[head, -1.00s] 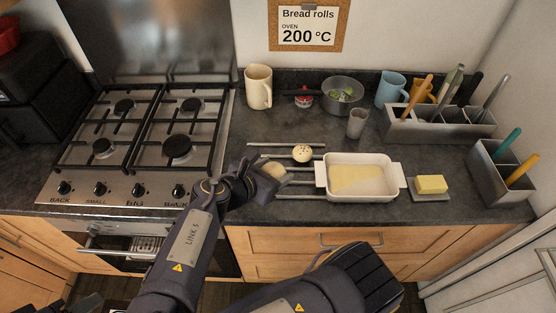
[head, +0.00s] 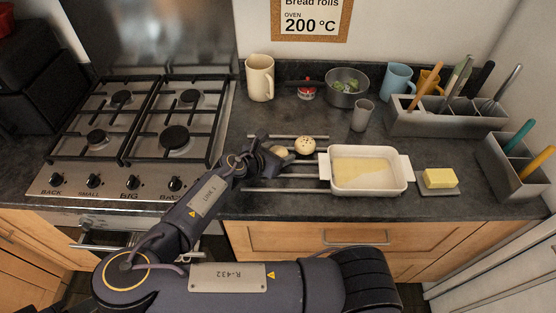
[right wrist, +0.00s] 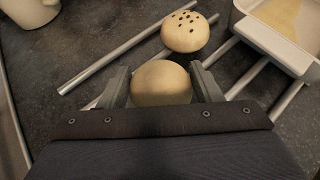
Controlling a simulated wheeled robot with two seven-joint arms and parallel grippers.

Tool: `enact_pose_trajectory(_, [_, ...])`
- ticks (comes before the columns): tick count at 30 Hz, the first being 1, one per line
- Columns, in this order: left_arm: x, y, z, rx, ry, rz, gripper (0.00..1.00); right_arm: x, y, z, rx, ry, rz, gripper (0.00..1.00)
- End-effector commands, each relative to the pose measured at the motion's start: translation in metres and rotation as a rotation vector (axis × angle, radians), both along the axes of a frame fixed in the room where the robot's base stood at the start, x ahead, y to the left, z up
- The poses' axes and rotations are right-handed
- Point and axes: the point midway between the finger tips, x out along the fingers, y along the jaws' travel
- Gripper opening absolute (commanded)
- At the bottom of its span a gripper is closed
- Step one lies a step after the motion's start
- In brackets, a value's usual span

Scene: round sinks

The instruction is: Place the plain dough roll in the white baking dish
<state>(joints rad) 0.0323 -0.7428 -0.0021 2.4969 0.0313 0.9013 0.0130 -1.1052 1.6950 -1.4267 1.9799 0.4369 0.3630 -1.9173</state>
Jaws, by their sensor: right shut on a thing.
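The plain dough roll (right wrist: 160,84) is pale and smooth. In the right wrist view it sits between the two fingers of my right gripper (right wrist: 162,90), which is shut on it. In the head view the roll (head: 281,152) shows at the tip of my right gripper (head: 276,150), left of the white baking dish (head: 367,189). The dish is rectangular with side handles and a pale yellowish base inside. Its corner also shows in the right wrist view (right wrist: 262,38). Whether the roll touches the rack bars cannot be told. My left gripper is not in view.
A roll with dark specks (head: 305,145) lies just beyond the held roll, on metal rack bars (head: 262,190). Butter (head: 440,178) lies right of the dish. A cream mug (head: 260,78), a pan (head: 347,88) and a grey cup (head: 362,115) stand behind. The stove is left.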

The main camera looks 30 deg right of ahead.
Motion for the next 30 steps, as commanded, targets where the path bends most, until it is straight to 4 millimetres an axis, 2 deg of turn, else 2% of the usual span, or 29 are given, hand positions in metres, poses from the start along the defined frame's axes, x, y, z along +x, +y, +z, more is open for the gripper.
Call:
enact_pose_trajectory(1, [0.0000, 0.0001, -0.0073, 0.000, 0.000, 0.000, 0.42, 0.0002, 0.0001, -0.0063, -0.002, -0.001, 0.001, 0.35])
enact_pose_trajectory(13, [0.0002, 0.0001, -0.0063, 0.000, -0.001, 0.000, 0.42, -0.0003, 0.0001, -0.0074, 0.000, 0.001, 0.000, 0.35])
enact_pose_trajectory(14, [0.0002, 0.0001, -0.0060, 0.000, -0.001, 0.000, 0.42, -0.0003, 0.0001, -0.0071, 0.000, 0.001, 0.000, 0.61])
enact_pose_trajectory(18, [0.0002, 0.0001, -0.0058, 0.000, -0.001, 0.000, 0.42, -0.0003, 0.0001, -0.0067, 0.000, 0.000, 0.000, 0.79])
enact_pose_trajectory(28, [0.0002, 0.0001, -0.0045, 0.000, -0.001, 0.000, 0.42, -0.0001, 0.0002, -0.0036, 0.000, -0.001, 0.000, 0.80])
enact_pose_trajectory(30, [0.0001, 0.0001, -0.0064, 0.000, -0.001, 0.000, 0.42, -0.0011, 0.0053, -0.0018, 0.001, -0.003, 0.003, 0.80])
